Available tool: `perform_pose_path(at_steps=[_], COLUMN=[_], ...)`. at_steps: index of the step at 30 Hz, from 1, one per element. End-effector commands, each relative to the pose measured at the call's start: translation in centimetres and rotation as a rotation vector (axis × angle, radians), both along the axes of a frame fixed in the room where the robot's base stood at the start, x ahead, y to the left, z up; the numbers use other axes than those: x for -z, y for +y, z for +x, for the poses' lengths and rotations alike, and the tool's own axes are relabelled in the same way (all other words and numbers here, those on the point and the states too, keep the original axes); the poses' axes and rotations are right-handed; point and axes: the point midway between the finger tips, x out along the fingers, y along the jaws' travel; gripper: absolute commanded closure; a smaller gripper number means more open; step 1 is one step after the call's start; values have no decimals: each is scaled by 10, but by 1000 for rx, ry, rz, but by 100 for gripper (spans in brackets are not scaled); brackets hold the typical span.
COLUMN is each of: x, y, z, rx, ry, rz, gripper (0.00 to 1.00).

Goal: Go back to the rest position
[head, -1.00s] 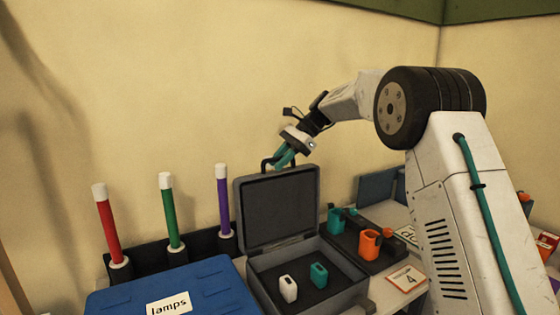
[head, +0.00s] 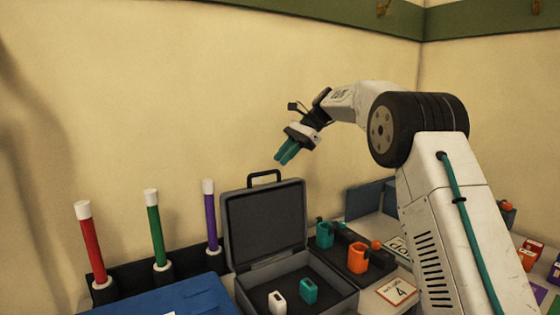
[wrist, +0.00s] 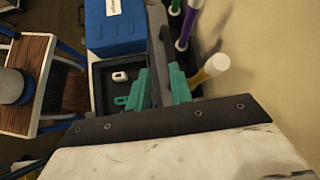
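My gripper (head: 286,153) hangs in the air above the open grey case, clear of its handle (head: 265,177). Its teal fingers are apart with nothing held between them. In the wrist view the fingers (wrist: 160,88) also show a gap, with the case's raised lid (wrist: 157,35) seen edge-on beyond it. In the head view the lid (head: 265,222) stands upright. A white piece (head: 277,301) and a teal piece (head: 309,291) stand inside the case.
Red (head: 91,245), green (head: 155,232) and purple (head: 210,218) wands stand at the left. A blue box (head: 190,295) is in front of them. Orange (head: 358,257) and teal (head: 324,235) holders stand right of the case. The air by the wall is free.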

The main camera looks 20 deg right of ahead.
Motion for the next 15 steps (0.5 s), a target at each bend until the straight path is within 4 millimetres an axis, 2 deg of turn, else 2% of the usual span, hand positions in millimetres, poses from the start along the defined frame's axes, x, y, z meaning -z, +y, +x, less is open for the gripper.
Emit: perform_pose_path(at_steps=[5,8,11,15], x=[0,-5,-15,-32], y=[0,2,6,12], z=[0,-7,-28,-80], rx=[-1,-11,-42,-125], ry=[-1,-16,-54,-145], rz=[0,-12,-44,-123], gripper=[78,78,78,78])
